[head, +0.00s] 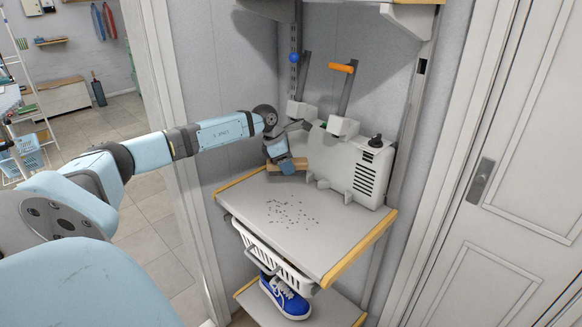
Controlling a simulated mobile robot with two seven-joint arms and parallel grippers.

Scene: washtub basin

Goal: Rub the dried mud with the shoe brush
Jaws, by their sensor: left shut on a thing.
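The dried mud (290,213) is a patch of small brown specks spread over the middle of the grey shelf top (330,240). My left gripper (285,162) is at the back left of this shelf, shut on the shoe brush (301,163), which shows as a small tan wooden block. The brush is behind the mud patch and apart from it. Its bristles are hidden, and I cannot tell whether it touches the shelf. My right gripper is not in view.
A light grey box-shaped unit (340,168) with vents stands at the back of the shelf. A white basket (262,250) hangs under it, above a blue shoe (286,297) on a lower shelf. A white door (510,190) is at right. The shelf's front is clear.

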